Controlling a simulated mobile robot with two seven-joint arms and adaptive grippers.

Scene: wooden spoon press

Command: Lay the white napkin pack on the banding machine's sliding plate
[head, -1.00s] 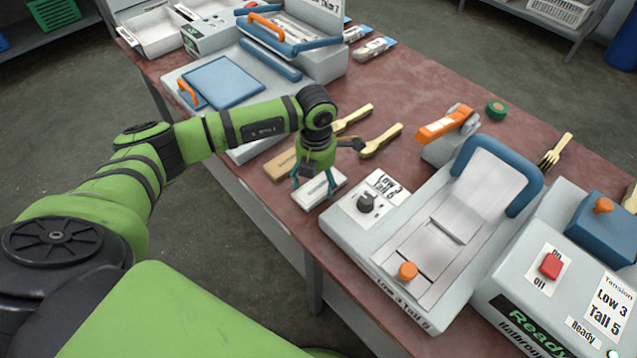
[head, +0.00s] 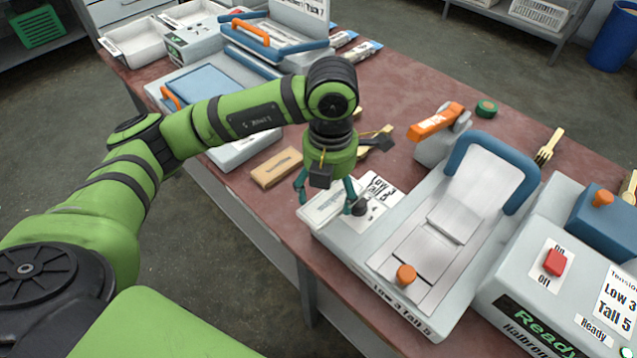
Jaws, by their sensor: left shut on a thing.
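In the head view the white napkin pack (head: 323,206) is held by my left gripper (head: 325,200), which is shut on it, its teal fingers at the pack's two ends. The pack is near the front left corner of the banding machine (head: 440,313), beside the dial card (head: 378,192) and partly in front of it. The machine's sliding plate (head: 428,252) is bare metal, to the right of the pack, with an orange knob (head: 405,273) at its near end and a blue arch handle (head: 499,152) over its far part. My right gripper is out of view.
A black dial (head: 360,206) stands close to the right finger. A wooden block (head: 277,167) lies left of the gripper. An orange lever (head: 437,121) stands behind the machine. A grey control box (head: 533,290) with a red button is at the right.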

